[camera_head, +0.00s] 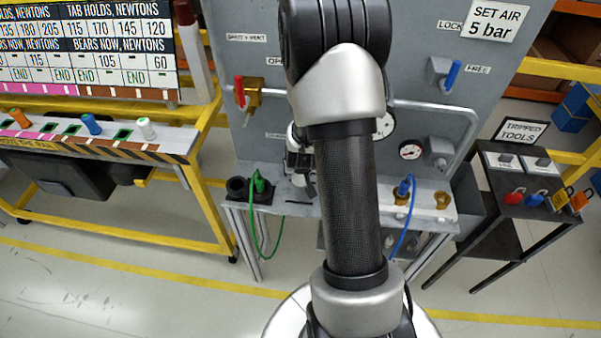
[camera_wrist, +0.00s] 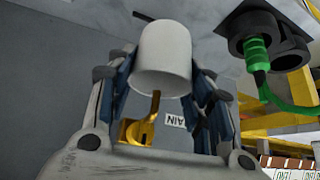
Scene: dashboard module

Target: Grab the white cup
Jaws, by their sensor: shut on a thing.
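The white cup (camera_wrist: 163,62) shows in the wrist view, held between the two fingers of my gripper (camera_wrist: 162,78). The fingers press on its left and right sides. In the head view my gripper (camera_head: 300,165) is partly hidden behind my arm, in front of the grey panel, and I cannot make out the cup there.
A green plug (camera_head: 260,184) with a green hose sits in a black holder (camera_head: 237,188) on the panel's shelf. A blue plug (camera_head: 404,187) and hose are at right. A brass valve with a red handle (camera_head: 240,92) is on the panel. A tool stand (camera_head: 520,165) stands at right.

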